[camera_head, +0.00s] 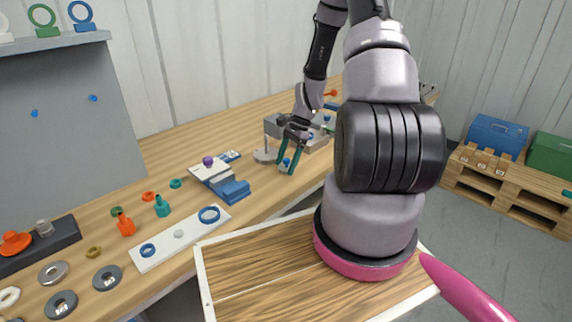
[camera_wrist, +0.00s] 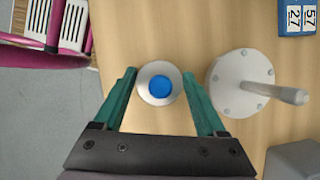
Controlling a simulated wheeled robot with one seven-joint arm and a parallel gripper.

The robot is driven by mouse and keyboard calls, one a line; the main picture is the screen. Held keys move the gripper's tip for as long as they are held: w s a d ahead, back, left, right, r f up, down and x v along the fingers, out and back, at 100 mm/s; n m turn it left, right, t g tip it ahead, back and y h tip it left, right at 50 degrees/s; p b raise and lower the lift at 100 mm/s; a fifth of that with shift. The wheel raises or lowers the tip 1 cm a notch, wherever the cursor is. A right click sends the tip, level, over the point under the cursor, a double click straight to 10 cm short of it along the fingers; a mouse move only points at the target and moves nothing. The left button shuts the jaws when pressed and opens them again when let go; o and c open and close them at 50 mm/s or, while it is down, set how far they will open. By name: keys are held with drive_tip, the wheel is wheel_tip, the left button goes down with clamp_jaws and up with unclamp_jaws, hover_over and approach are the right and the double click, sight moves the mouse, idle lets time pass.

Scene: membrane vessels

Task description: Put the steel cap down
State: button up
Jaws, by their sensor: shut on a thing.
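The steel cap (camera_wrist: 144,91) is a round grey piece with a blue centre. It sits between the green fingers of my gripper (camera_wrist: 158,76) in the wrist view, and the fingers are shut on it. In the head view my gripper (camera_head: 290,158) is low over the far part of the wooden bench, with the cap (camera_head: 285,168) at its tips. I cannot tell whether the cap's underside touches the bench. A round grey flange with bolts and an upright post (camera_wrist: 230,85) stands just right of the cap, apart from it.
A grey block (camera_wrist: 295,160) and a blue number block (camera_wrist: 296,18) lie to the right in the wrist view. The bench edge and a pink frame (camera_wrist: 70,50) are at left. A blue-and-white fixture (camera_head: 228,187) and a white plate with rings (camera_head: 190,240) lie nearer on the bench.

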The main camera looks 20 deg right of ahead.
drive_tip(key=shift+f, duration=0.25)
drive_tip(key=shift+f, duration=0.1)
drive_tip(key=o, duration=1.5)
wheel_tip(320, 180, up, 21)
drive_tip(key=d+n+t+h, duration=0.1)
drive_tip(key=d+n, duration=0.1)
drive_tip(key=s+a+r+n+t, duration=0.2)
drive_tip(key=s+a+r+n, duration=0.1)
drive_tip(key=s+r, duration=0.3)
drive_tip(key=s+a+r+n+t+h, duration=0.1)
drive_tip(key=s+a+r+n+t, duration=0.1)
drive_tip(key=s+r, duration=0.4)
drive_tip(key=s+a+r+n+t, duration=0.3)
drive_tip(key=s+r, duration=0.3)
drive_tip(key=r, duration=0.4)
drive_tip(key=shift+a+r+n, duration=0.1)
drive_tip(key=shift+a+n, duration=0.55)
drive_tip(key=shift+n, duration=0.15)
